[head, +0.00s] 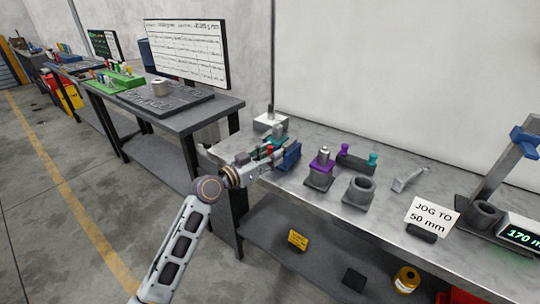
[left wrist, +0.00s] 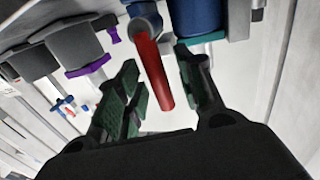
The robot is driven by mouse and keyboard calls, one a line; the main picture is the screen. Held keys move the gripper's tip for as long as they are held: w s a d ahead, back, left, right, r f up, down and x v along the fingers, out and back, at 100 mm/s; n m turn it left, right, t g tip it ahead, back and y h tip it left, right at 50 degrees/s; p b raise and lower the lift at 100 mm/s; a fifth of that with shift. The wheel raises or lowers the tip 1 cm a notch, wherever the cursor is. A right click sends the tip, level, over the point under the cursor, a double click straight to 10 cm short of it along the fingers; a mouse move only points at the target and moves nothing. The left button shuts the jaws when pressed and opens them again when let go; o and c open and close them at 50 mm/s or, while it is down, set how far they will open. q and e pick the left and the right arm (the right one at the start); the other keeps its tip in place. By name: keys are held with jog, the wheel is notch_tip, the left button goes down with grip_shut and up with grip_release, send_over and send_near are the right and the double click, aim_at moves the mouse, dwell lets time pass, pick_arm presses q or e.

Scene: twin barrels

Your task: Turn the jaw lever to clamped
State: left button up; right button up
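The jaw lever is a red bar (left wrist: 153,72) hanging from a grey round hub (left wrist: 143,22) in the left wrist view. My left gripper (left wrist: 158,66) is open, with green-padded fingers on either side of the red lever; I see no clear contact. In the head view the left gripper (head: 264,158) is over the left end of the metal bench, beside a blue block (head: 290,157). The lever is small and mostly hidden there. The blue body (left wrist: 195,16) is above the fingers in the left wrist view. My right gripper is not in view.
A "JOG TO 50 mm" sign (head: 432,214) and a green-lit display (head: 522,236) are at right.

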pick_arm(q)
grip_shut()
